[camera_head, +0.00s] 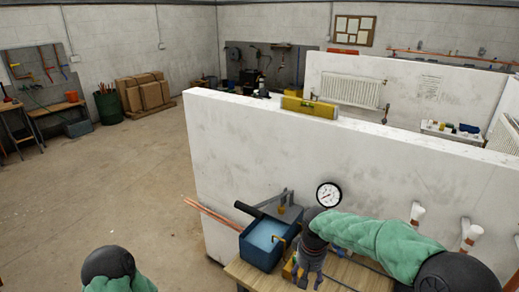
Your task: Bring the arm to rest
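My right arm (385,242) comes in from the right in a green sleeve and reaches left across the wooden bench (352,273). Its grey gripper (309,283) points down over the bench, just right of a blue box. I cannot tell whether its fingers are open or shut, or whether they hold anything. Of my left arm, only a dark joint and some green sleeve (118,284) show at the bottom left. My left gripper is out of view.
The blue toolbox (262,246) and a pressure gauge (328,195) are close to my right gripper. A white partition wall (340,150) stands behind the bench, with a yellow level (309,107) on top. White-capped pipe fittings (416,213) are at the right. Open floor (110,190) lies left.

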